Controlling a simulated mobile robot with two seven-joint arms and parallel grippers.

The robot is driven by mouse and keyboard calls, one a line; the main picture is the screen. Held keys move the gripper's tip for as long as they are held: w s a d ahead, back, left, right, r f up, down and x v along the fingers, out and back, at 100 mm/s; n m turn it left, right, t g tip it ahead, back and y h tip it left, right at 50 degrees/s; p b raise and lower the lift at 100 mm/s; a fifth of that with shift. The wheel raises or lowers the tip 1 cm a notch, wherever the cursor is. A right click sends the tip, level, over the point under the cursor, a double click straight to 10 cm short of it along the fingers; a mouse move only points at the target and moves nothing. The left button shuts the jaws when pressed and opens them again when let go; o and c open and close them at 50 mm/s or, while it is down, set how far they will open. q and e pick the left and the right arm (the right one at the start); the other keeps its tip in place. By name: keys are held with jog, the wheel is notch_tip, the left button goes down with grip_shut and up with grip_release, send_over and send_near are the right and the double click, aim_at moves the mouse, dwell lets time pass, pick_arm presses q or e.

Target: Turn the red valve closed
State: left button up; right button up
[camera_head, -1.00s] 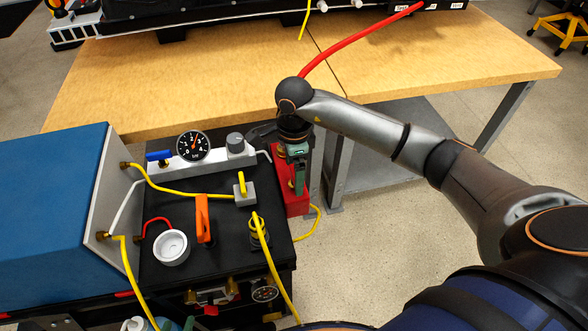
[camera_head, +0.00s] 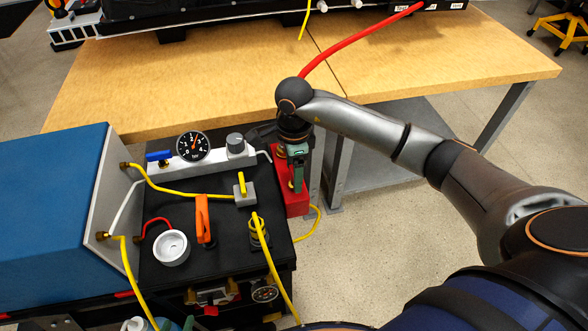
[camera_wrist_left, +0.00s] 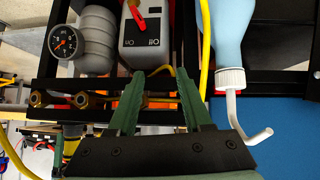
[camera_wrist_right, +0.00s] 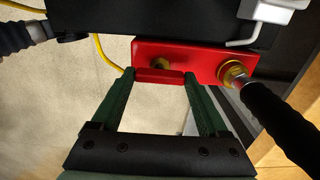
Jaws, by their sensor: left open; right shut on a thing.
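The red block (camera_head: 292,202) with brass fittings stands at the right edge of the black cart. In the right wrist view its red face (camera_wrist_right: 205,58) carries a brass stem (camera_wrist_right: 160,63) near the middle and a larger brass fitting at right. A red bar (camera_wrist_right: 159,77), seemingly the valve's handle, lies between my right fingertips. My right gripper (camera_head: 298,186) points down at the block and is shut on this bar; in the head view it hides the handle. My left gripper (camera_wrist_left: 160,78) is open and empty in the left wrist view, facing the cart's front; it is not clear in the head view.
The cart top (camera_head: 180,275) holds an orange handle (camera_head: 204,220), a gauge (camera_head: 193,147), a white cup (camera_head: 171,247) and yellow hoses. A blue box (camera_head: 50,215) stands at left. The wooden table (camera_head: 440,60) lies behind. A black hose (camera_wrist_right: 280,120) runs close beside my right fingers.

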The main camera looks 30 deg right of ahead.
jog(key=m, duration=0.3)
jog(key=m+p, duration=0.1)
jog(key=m, duration=0.4)
jog(key=shift+m, duration=0.3)
jog(key=m+p, duration=0.1)
jog(key=m, duration=0.3)
jog(key=shift+r+m, duration=0.1)
jog(key=shift+m, duration=0.2)
jog(key=shift+m+p, duration=0.35)
jog(key=shift+m, duration=0.75)
pick_arm(q)
jog(key=shift+s+a+r, duration=0.45)
jog(key=shift+a+r, duration=0.35)
jog(key=shift+a, duration=0.05)
pick_arm(e)
jog(key=shift+m, duration=1.2)
pick_arm(q)
jog(key=shift+p, duration=0.3)
pick_arm(e)
jog(key=o, duration=1.2)
jog(key=shift+o, duration=0.2)
